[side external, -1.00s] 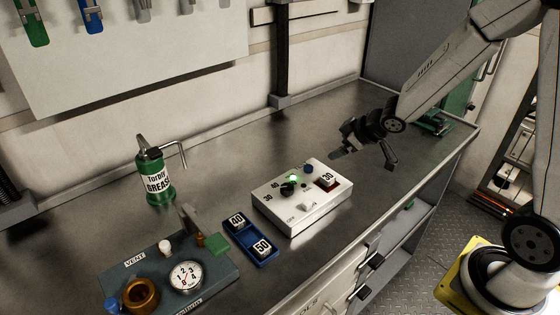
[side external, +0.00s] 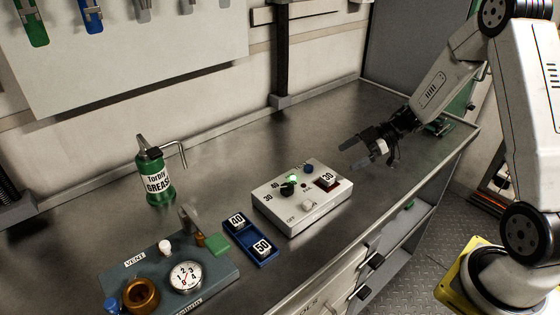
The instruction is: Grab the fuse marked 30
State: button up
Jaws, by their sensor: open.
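The fuse marked 30 (side external: 328,178) is a small white block with a black label. It sits in a dark red socket at the right end of the white control box (side external: 290,217). My gripper (side external: 352,156) is open and empty. It is above the bench, to the upper right of the fuse and apart from it, with its fingers pointing left. Two other fuses, marked 40 (side external: 237,220) and 50 (side external: 262,247), sit in a blue tray (side external: 248,237) left of the box.
The control box also carries a dark knob (side external: 287,189), a lit green lamp (side external: 292,178), a blue button (side external: 308,168) and a switch (side external: 308,205). A green grease can (side external: 158,180) and a gauge panel (side external: 225,272) stand at the left. The bench (side external: 270,140) behind the box is clear.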

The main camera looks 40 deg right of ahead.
aim_at(327, 179)
jog(key=shift+s+a+f+n+g+y, duration=0.4)
jog(key=shift+s+a+f+g+y, duration=0.15)
jog(key=shift+a+f+g, duration=0.25)
jog(key=shift+f, duration=0.15)
jog(key=shift+x, duration=2.6)
jog(key=shift+w, duration=0.1)
grip_shut()
